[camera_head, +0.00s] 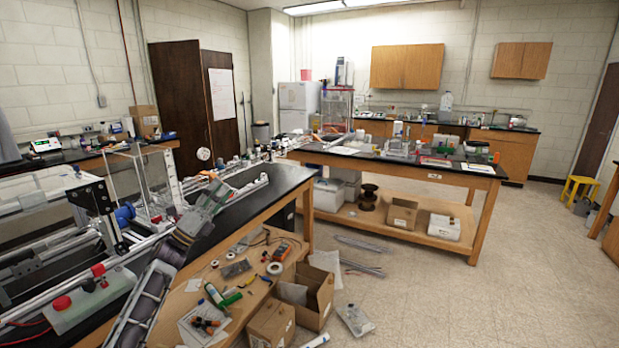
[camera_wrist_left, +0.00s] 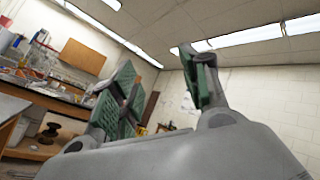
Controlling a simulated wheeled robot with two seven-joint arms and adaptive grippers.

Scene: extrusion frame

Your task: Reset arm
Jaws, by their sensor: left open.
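My left gripper (camera_head: 212,192) is raised in the head view, left of the middle, in front of the black bench top. Its arm comes in from the lower left. In the left wrist view the fingers of my left gripper (camera_wrist_left: 160,95) stand apart with green pads, and nothing is between them. The wrist view looks up toward the ceiling and a far wall. My right gripper is in neither view. An extrusion frame (camera_head: 60,238) with rails and clear panels stands at the left, beside and behind my left arm.
A black-topped bench (camera_head: 270,185) runs behind my left gripper. Another bench (camera_head: 455,173) stands further back. The floor (camera_head: 480,290) at the right is mostly clear, with a yellow stool (camera_head: 580,187).

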